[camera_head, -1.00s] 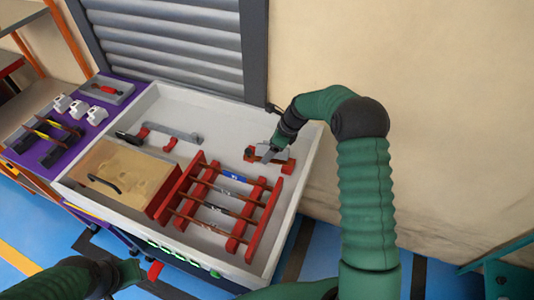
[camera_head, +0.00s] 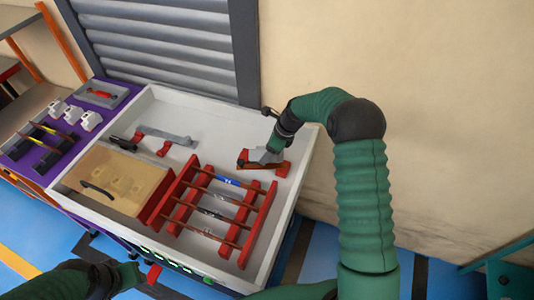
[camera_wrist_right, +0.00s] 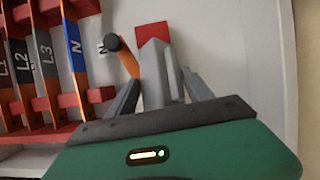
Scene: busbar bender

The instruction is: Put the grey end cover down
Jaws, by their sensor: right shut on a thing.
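The grey end cover (camera_head: 262,156) is at the right back of the white tray, at a red holder (camera_head: 281,169). My right gripper (camera_head: 271,149) is shut on it. In the right wrist view the cover (camera_wrist_right: 155,75) stands between the two fingers of my right gripper (camera_wrist_right: 163,88), with a red block (camera_wrist_right: 152,33) just beyond it. I cannot tell whether the cover rests on the holder or hangs just above it. My left gripper (camera_head: 137,274) is low at the left, in front of the tray; its fingers are not clear.
A red rack (camera_head: 183,190) with several labelled bars stands left of the cover. A wooden box (camera_head: 110,180) and a grey bar on red blocks (camera_head: 163,136) lie further left. The white tray wall (camera_head: 307,150) is close on the right. Bare tray floor (camera_head: 215,130) lies behind the rack.

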